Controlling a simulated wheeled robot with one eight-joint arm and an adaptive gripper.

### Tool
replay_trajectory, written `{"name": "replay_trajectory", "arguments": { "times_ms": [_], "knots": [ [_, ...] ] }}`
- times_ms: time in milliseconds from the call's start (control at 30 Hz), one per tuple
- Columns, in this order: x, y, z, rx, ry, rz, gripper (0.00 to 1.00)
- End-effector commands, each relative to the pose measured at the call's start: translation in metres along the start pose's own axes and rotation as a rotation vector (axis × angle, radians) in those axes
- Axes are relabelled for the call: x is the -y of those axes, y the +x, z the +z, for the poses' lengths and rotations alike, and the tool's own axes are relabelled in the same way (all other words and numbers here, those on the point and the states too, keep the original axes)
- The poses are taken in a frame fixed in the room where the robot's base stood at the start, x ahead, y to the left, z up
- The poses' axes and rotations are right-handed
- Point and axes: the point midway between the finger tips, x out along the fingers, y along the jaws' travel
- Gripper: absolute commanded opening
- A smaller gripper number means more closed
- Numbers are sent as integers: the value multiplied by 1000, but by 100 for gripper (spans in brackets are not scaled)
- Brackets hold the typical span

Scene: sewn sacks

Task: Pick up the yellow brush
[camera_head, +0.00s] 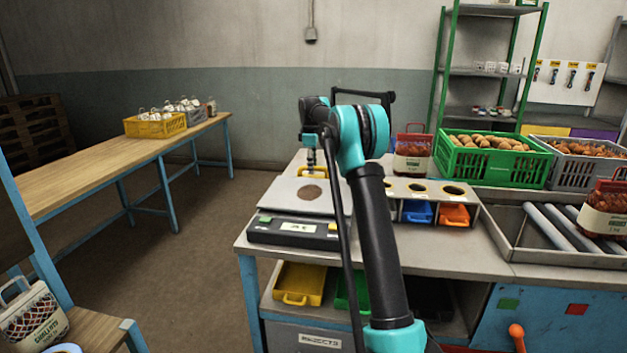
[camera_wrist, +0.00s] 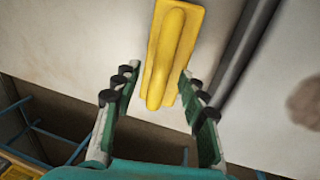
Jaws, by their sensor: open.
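The yellow brush (camera_wrist: 186,45) lies on a pale flat surface in the wrist view, its long raised handle pointing toward my gripper. My gripper (camera_wrist: 161,84) is open, with one finger on each side of the brush's near end. The fingers look apart from it, and the gap in height is hard to judge. In the head view the brush (camera_head: 313,172) is a small yellow strip on the pale panel at the bench's left end. My gripper (camera_head: 311,158) points down just above it, partly hidden by my arm.
A dark scale-like box (camera_head: 290,230) sits at the bench's front left edge. A panel with round holes (camera_head: 433,188) stands above blue and orange bins. A green crate (camera_head: 492,160) of potatoes and a labelled red sack (camera_head: 412,155) stand behind. Open floor lies left of the bench.

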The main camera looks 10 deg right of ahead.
Motion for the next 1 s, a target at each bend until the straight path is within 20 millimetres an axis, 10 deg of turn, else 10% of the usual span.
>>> {"name": "replay_trajectory", "arguments": {
  "times_ms": [433, 767, 1000],
  "knots": [
    [0, 21, 0, 0, 0, 0, 42],
    [0, 21, 0, 0, 0, 0, 1],
    [0, 21, 0, 0, -1, 0, 0]
  ]
}}
